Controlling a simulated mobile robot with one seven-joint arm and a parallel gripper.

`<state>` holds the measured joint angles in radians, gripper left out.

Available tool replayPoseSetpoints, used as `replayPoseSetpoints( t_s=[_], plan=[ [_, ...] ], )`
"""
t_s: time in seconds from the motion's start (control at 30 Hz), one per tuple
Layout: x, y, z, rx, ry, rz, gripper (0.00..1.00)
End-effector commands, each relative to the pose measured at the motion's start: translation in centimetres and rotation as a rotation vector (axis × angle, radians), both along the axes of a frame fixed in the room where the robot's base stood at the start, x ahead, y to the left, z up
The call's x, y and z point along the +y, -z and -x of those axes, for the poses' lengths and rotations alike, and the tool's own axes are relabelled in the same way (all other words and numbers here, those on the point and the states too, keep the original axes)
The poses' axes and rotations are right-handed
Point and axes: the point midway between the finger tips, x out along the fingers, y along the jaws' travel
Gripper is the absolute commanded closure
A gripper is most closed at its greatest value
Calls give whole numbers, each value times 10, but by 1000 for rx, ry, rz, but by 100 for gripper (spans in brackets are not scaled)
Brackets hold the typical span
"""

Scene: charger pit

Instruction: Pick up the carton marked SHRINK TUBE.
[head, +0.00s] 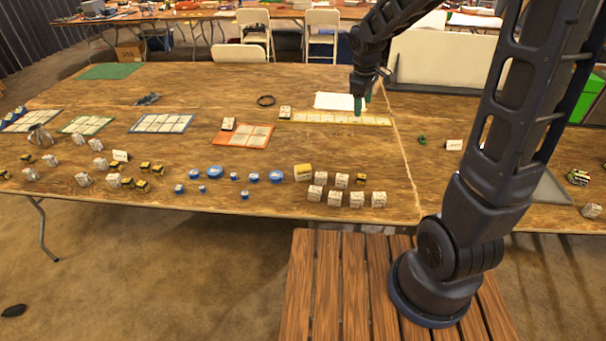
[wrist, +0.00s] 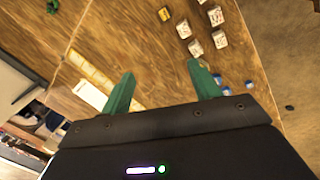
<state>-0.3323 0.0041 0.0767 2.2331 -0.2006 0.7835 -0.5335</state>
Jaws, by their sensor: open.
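Several small white cartons (head: 356,199) stand in two loose rows near the front edge of the table, right of centre. They also show at the top of the wrist view (wrist: 220,39). Their print is too small to read, so I cannot tell which one is marked SHRINK TUBE. Other small whitish cartons (head: 83,180) stand at the left of the table. My gripper (head: 362,104) hangs over the back part of the table by a white sheet, well behind the front cartons. Its green fingers (wrist: 162,86) are apart, with nothing between them.
An orange grid card (head: 243,135), a yellow strip (head: 330,118) and a black ring (head: 266,100) lie further back. Bare wood separates the strip from the cartons.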

Motion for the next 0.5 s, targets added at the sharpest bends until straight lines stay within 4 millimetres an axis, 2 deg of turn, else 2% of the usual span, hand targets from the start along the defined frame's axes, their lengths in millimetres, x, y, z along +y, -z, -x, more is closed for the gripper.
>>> replayPoseSetpoints(
  t_s=[0.03, 0.23, 0.5],
  plan=[
    [13, 12, -6, 16, -47, 12, 38],
    [58, 56, -27, 61, -229, 55, 38],
    [120, 124, -41, 124, -476, 104, 38]
  ],
)
